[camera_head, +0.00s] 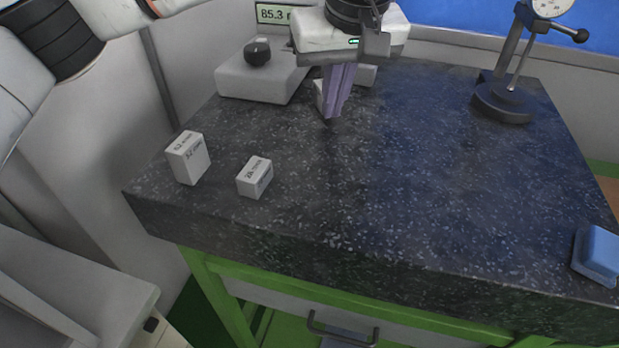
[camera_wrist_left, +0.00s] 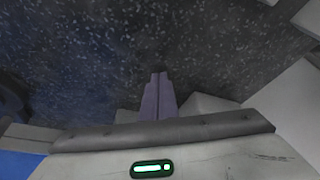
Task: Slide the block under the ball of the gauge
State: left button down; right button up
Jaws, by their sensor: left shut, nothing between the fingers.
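My left gripper (camera_head: 332,115) is shut and empty, its purple fingers pointing down just above or at the dark granite plate (camera_head: 400,170); contact cannot be told. In the left wrist view its fingertips (camera_wrist_left: 158,76) are together. A pale block (camera_head: 319,96) is partly hidden behind the fingers; a pale shape, probably it, shows beside them in the wrist view (camera_wrist_left: 205,104). Two white labelled blocks, a taller one (camera_head: 189,160) and a smaller one (camera_head: 255,178), stand at the plate's near left. The dial gauge stand (camera_head: 504,100) is at the far right; its measuring tip cannot be made out clearly.
A white box with a black knob (camera_head: 257,53) stands at the back left by a display reading 85.3 (camera_head: 274,14). A blue object (camera_head: 598,254) lies at the right edge. The plate's middle, between the gripper and the gauge stand, is clear.

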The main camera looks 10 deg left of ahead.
pick_arm(q)
jog(key=shift+s+a+v, duration=0.15)
jog(key=shift+v, duration=0.95)
jog(key=shift+s+a+v, duration=0.2)
jog(key=shift+v, duration=0.9)
jog(key=shift+w, duration=0.1)
